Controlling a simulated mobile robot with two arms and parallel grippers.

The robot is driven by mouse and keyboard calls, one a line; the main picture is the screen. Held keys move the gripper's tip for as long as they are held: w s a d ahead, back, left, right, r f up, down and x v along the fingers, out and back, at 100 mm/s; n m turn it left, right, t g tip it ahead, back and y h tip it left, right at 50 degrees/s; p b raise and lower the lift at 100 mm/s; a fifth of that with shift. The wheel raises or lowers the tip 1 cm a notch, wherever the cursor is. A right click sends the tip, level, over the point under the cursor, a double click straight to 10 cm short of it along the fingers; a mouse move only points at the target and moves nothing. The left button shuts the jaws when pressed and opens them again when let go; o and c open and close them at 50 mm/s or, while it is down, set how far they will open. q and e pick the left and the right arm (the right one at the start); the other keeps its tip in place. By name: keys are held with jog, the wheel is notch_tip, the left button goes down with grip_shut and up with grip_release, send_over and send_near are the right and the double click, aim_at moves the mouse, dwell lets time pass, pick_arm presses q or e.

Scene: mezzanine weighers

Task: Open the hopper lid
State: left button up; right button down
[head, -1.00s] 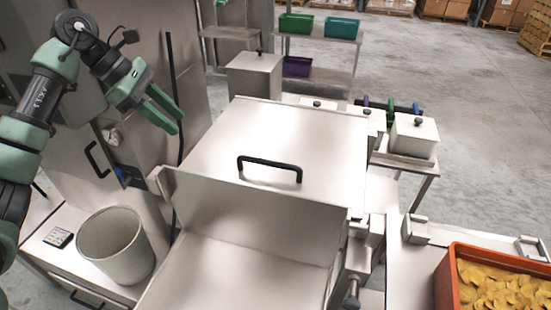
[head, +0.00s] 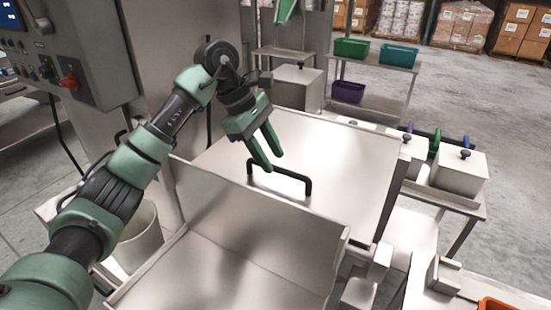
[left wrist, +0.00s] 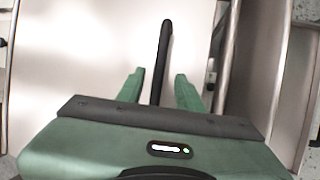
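The hopper lid (head: 345,165) is a flat, pale metal panel lying shut on the hopper (head: 240,265), with a black bar handle (head: 295,175) near its front edge. My left gripper (head: 273,162) is open over the handle, fingers pointing down. In the left wrist view the handle (left wrist: 164,45) runs up the picture between the two green fingers of the left gripper (left wrist: 159,76), with a gap on each side. I cannot tell whether the fingers have come down to the handle's height. My right gripper is in no view.
An upright metal panel (head: 250,205) stands in front of the lid. A control cabinet (head: 75,50) is at the left, and a pale bin (head: 140,235) is partly behind my arm. Lidded metal boxes (head: 458,172) stand at the right; open floor lies beyond.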

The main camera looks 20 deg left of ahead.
pick_arm(q)
jog(key=shift+w+d+f, duration=0.15)
jog(key=shift+d+f, duration=0.45)
jog(key=shift+f, duration=0.15)
jog(key=shift+d+f, duration=0.1)
jog(key=shift+f, duration=0.1)
grip_shut()
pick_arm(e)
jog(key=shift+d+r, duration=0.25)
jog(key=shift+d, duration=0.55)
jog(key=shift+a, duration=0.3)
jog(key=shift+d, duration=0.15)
